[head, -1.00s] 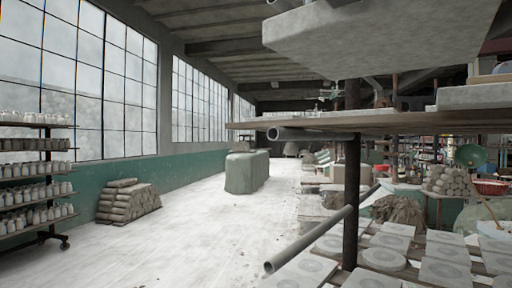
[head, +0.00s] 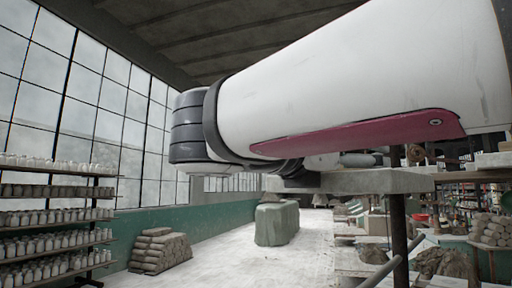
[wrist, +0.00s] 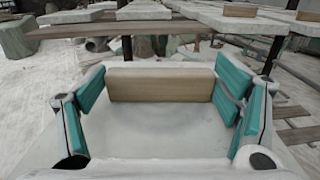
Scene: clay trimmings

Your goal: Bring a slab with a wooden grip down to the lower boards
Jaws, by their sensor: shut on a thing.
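In the wrist view my gripper (wrist: 160,84), with teal pads, is shut on the wooden grip (wrist: 160,84), a pale brown block standing on a grey-white slab (wrist: 150,130). The slab fills the lower middle of that view and looks level. Other slabs (wrist: 145,11) lie on an upper board (wrist: 70,31), beyond the held one; at least one carries a similar wooden block (wrist: 239,10). Lower boards (wrist: 298,136) show at the right. In the head view my arm hides the gripper. A thick grey slab (head: 385,181) shows beneath it; I cannot tell whether it is the held one.
In the head view a dark post (head: 399,235) and a slanting pipe (head: 385,268) stand at the lower right. A bottle rack (head: 55,220) and stacked sacks (head: 160,250) stand left. The pale floor (head: 245,266) between is mostly clear.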

